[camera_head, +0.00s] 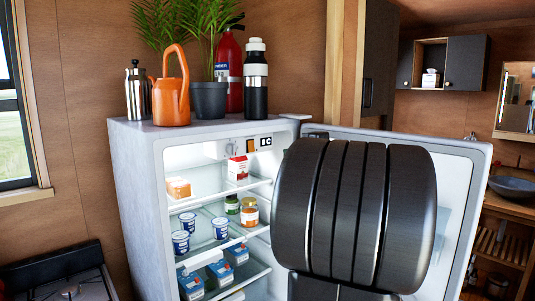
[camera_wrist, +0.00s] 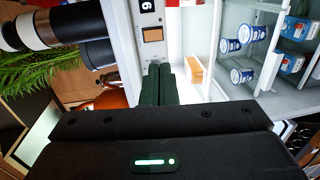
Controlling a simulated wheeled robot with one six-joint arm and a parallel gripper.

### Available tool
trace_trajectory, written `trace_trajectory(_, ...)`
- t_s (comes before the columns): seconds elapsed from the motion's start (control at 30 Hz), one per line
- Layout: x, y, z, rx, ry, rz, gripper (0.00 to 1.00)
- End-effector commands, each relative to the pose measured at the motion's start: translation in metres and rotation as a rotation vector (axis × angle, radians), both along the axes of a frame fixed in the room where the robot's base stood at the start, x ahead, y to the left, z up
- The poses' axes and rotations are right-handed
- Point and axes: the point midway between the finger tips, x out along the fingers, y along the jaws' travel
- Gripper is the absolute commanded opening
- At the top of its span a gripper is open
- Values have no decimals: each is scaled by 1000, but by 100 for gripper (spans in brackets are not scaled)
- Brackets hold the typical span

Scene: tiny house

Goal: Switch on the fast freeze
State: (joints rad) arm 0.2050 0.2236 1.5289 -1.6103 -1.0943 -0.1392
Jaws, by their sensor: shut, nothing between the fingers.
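The fridge (camera_head: 140,180) stands with its door (camera_head: 462,170) swung open to the right. Inside at the top is a control panel with a small orange square (camera_head: 250,148) and a dark display (camera_head: 266,142). The wrist view, turned sideways, shows the orange square (camera_wrist: 152,34) and the display (camera_wrist: 147,6) reading what looks like a 6. My gripper (camera_wrist: 158,70) is shut and empty, its fingertips pointing at the panel just short of the orange square in the picture. I cannot tell if they touch the panel. My arm hides the gripper in the head view.
Inside the fridge are glass shelves with cartons, jars and tubs (camera_head: 181,242). An orange watering can (camera_head: 172,95), plant pot (camera_head: 210,100), fire extinguisher (camera_head: 229,70), press pot (camera_head: 137,92) and black bottle (camera_head: 256,85) stand on top. A stove (camera_head: 60,270) is at lower left.

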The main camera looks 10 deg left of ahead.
Motion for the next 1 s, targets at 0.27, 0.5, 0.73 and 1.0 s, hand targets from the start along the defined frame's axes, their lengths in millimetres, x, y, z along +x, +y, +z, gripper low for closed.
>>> trace_trajectory(0.27,0,1,0,-8,-2,10,0)
trace_trajectory(0.5,5,7,-1,-7,-1,9,0)
trace_trajectory(0.73,29,40,-5,-6,2,13,0)
trace_trajectory(1.0,63,84,-12,-7,1,11,0)
